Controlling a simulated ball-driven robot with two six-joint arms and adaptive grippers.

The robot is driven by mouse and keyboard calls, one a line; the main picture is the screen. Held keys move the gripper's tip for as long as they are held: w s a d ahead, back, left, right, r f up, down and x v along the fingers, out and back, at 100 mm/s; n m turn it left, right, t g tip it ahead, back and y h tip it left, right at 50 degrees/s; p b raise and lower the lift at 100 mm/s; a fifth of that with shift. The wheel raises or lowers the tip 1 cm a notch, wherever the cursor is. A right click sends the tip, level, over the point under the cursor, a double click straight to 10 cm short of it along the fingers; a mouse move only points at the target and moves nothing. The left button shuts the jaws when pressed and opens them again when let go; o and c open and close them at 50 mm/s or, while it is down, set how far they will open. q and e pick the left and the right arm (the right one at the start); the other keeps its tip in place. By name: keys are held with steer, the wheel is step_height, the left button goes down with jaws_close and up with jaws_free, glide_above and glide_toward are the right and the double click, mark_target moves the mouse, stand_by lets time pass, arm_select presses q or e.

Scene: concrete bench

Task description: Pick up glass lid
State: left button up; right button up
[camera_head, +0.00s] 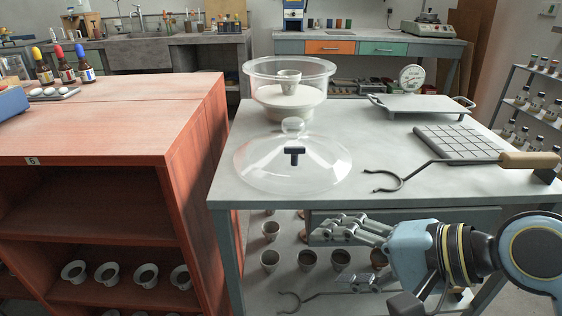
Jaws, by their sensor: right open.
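The glass lid (262,166) is a clear dome with a glass knob on top. It lies on the grey bench top near the front left corner. A small dark T-shaped piece (294,154) shows through or against the glass; I cannot tell which. My right gripper (322,233) comes in from the lower right with its fingers pointing left. It is open and empty, in front of the bench edge, and appears lower than and to the right of the lid, apart from it. My left gripper is not in view.
Behind the lid stands a clear bowl (258,72) with a small cup (288,82). A scale (420,103), a gridded tile (457,143) and a wood-handled ring tool (450,161) lie to the right. A red cabinet (130,125) stands at left. Several pots fill the shelf below.

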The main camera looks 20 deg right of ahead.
steer(key=w+r+m+t+y, duration=0.1)
steer(key=w+r+m, duration=0.1)
steer(key=m, duration=0.1)
steer(key=w+r+m+t+y, duration=0.1)
steer(key=w+r+m, duration=0.1)
steer(key=shift+a+r+m, duration=0.15)
steer(key=shift+r+m, duration=0.05)
steer(key=shift+m, duration=0.2)
steer(key=m+t, duration=0.5)
steer(key=m, duration=0.7)
glide_toward(302, 128)
steer(key=shift+w+a+f+h, duration=0.3)
steer(key=shift+w+a, duration=0.1)
steer(key=shift+a, duration=0.05)
steer(key=shift+m, duration=0.4)
steer(key=x, duration=0.4)
steer(key=shift+w+r, duration=0.25)
steer(key=shift+w, duration=0.25)
steer(key=x, duration=0.6)
steer(key=shift+s+a+r, duration=0.1)
steer(key=shift+a, duration=0.1)
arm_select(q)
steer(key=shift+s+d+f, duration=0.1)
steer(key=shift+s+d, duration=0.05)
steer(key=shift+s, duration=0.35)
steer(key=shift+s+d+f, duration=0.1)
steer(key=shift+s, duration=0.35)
arm_select(e)
jaws_close()
steer(key=shift+r, duration=0.1)
